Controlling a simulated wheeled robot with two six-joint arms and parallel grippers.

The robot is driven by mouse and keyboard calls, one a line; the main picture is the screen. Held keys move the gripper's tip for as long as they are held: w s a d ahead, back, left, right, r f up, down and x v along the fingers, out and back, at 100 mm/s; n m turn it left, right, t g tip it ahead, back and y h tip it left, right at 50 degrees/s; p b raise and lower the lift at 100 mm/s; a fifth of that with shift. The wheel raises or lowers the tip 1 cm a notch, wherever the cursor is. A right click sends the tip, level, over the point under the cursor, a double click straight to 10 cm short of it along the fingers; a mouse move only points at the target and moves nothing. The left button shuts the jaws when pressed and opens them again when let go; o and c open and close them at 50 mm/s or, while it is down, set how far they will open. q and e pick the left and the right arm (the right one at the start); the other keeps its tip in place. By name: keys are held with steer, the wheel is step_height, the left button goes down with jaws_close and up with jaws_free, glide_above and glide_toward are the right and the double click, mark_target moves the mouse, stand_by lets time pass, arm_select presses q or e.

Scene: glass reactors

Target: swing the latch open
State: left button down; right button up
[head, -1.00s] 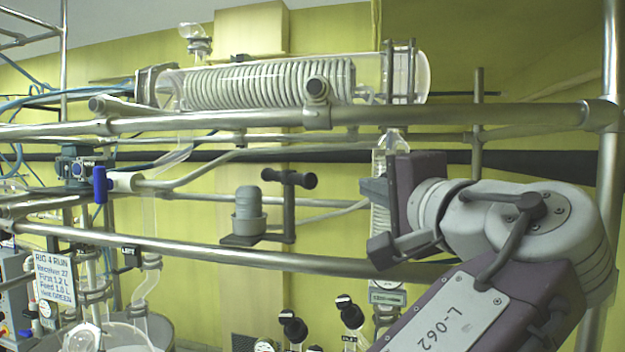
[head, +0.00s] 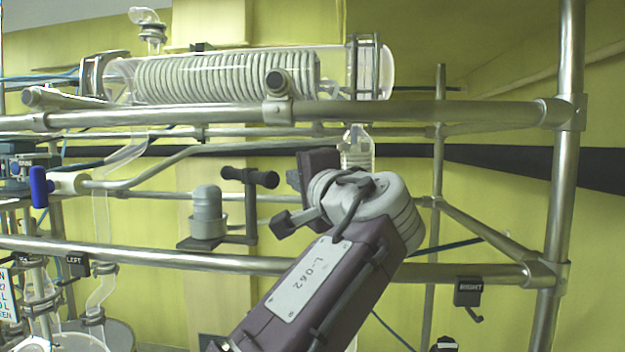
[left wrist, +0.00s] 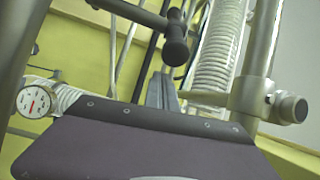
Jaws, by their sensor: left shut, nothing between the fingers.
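The latch appears to be the dark T-shaped handle (head: 250,178) on an upright post. Its black bar lies level, and its right knob is nearest my gripper. A grey capped cylinder stands beside the post on the same bracket. My left gripper (head: 292,180) is shut and empty just right of that knob; contact cannot be told. In the left wrist view a black knob (left wrist: 176,50), seemingly the handle's end, shows just beyond the closed fingers (left wrist: 161,90). The purple gripper body fills the bottom there. My right gripper is not in view.
A metal rail (head: 150,254) runs below the handle, and another rail (head: 400,112) runs above it under a glass coil condenser (head: 230,78). An upright post (head: 565,180) stands at right. A blue-handled valve (head: 40,187) is at left. A gauge (left wrist: 33,102) shows in the wrist view.

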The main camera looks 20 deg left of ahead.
mark_target(269, 180)
arm_select(q)
steer(key=s+b, duration=0.1)
steer(key=s+m+t+h+b, duration=0.1)
steer(key=s, duration=0.1)
steer(key=s+a+h, duration=0.1)
steer(key=s, duration=0.1)
steer(key=shift+s+m+t+b, duration=0.2)
steer(key=shift+m+t+b, duration=0.1)
steer(key=shift+b, duration=0.1)
steer(key=shift+s+a, duration=0.35)
steer(key=shift+s, duration=0.1)
steer(key=shift+s+a, duration=0.75)
steer(key=shift+a, duration=0.05)
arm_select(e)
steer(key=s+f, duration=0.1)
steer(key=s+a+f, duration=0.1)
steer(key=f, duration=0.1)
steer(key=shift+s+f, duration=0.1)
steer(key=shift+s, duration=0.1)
arm_select(q)
steer(key=shift+d, duration=0.1)
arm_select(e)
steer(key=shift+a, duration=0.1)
